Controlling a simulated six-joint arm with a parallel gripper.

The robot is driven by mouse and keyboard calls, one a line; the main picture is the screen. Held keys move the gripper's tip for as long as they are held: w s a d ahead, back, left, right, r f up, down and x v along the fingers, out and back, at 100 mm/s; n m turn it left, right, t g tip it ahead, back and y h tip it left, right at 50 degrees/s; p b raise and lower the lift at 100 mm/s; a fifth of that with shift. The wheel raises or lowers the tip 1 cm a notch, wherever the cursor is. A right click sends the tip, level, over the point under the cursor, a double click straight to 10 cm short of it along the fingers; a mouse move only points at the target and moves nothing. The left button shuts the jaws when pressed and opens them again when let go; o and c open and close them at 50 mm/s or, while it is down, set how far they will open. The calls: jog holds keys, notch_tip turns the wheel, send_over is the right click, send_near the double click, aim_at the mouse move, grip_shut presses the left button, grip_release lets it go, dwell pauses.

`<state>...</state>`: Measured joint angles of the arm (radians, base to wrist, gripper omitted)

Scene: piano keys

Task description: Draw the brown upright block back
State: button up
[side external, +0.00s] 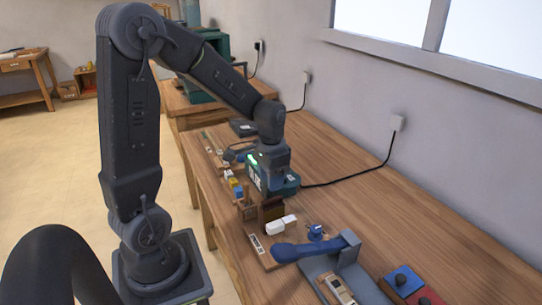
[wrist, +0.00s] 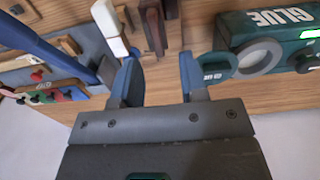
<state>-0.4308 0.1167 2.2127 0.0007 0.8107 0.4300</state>
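The brown upright block (wrist: 152,28) stands near the top centre of the wrist view, beyond my fingertips and between a white piece (wrist: 108,25) and the glue machine (wrist: 285,38). In the side external view a dark brown block (side external: 271,209) shows beside the white blocks (side external: 275,227), with a lighter brown upright piece at its left; I cannot tell for certain which matches. My gripper (wrist: 158,76) has its two blue fingers apart with nothing between them. In the side external view the fingers are hidden or hard to make out below the wrist, near the glue machine.
A blue-handled tool (side external: 308,249) lies at the front. Red and blue boxes (side external: 404,281) sit at the lower right. Small coloured pieces (side external: 234,185) stand along the left table edge. The wall-side tabletop (side external: 345,190) is mostly clear except for a cable.

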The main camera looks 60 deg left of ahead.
notch_tip(320, 180, up, 8)
dwell(0.5)
jog(key=s+d+r+t, duration=0.2)
jog(key=s+d, duration=0.3)
jog(key=d, duration=0.2)
jog(key=s+d+r+t, duration=0.3)
jog(key=s+d, duration=0.2)
jog(key=d, duration=0.1)
jog(key=shift+s+d+t, duration=0.25)
jog(key=shift+d+t, duration=0.05)
jog(key=shift+d, duration=0.05)
jog(key=shift+c, duration=0.3)
dwell(0.7)
